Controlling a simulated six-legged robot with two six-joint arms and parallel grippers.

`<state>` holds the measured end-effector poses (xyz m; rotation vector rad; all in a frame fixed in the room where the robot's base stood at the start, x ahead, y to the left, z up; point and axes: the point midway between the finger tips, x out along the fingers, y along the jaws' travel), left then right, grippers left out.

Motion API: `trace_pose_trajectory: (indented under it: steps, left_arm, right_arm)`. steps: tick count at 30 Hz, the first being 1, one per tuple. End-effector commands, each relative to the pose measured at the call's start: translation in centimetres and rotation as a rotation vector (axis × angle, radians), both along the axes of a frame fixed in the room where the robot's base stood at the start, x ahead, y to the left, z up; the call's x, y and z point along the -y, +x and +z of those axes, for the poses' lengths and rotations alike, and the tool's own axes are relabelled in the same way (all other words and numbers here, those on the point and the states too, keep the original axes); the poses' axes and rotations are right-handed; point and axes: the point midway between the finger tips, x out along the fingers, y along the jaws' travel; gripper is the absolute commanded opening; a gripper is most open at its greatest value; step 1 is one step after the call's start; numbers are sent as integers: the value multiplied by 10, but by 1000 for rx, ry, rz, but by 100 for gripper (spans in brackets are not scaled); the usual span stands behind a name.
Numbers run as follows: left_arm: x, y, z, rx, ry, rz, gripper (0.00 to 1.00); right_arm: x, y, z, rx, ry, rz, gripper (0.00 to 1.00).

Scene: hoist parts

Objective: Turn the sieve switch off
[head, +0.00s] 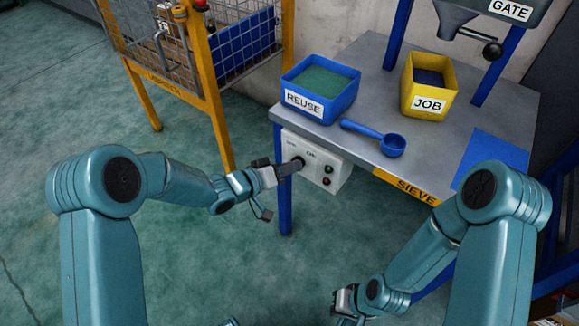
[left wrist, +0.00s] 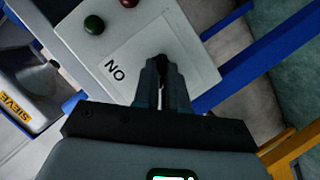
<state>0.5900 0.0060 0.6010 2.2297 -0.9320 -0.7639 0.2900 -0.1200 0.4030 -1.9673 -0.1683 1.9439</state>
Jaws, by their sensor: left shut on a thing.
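The sieve switch is a dark knob on a pale control box (head: 338,178) at the table's front left, beside a blue leg. My left gripper (head: 290,168) reaches it from the left and is shut on the knob. In the left wrist view, the fingers (left wrist: 163,82) close around the dark knob (left wrist: 162,62) on the box face (left wrist: 185,42). An "ON" label shows upside down beside it. The fingers hide most of the knob, so I cannot tell which way it points. My right gripper (head: 345,301) hangs low, away from the box; its jaws are unclear.
A green button (head: 328,169) and a red one (head: 327,181) sit right of the knob. On the table (head: 370,85) stand a blue REUSE bin (head: 305,104), a yellow JOB bin (head: 428,103) and a blue scoop (head: 390,146). A yellow-framed cage (head: 203,85) stands left.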

Motion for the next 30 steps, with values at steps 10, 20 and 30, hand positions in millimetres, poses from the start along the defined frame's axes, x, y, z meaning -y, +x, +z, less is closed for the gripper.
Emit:
trace_pose_trajectory:
  steps: [10,20,30]
  left_arm:
    - [0,0,1,54,73,3,0]
    - [0,0,1,60,80,3,0]
    - [0,0,1,59,79,1,37]
  right_arm:
    - [0,0,-2,0,0,0,0]
    - [0,0,-2,0,0,0,0]
    - [0,0,-2,0,0,0,0]
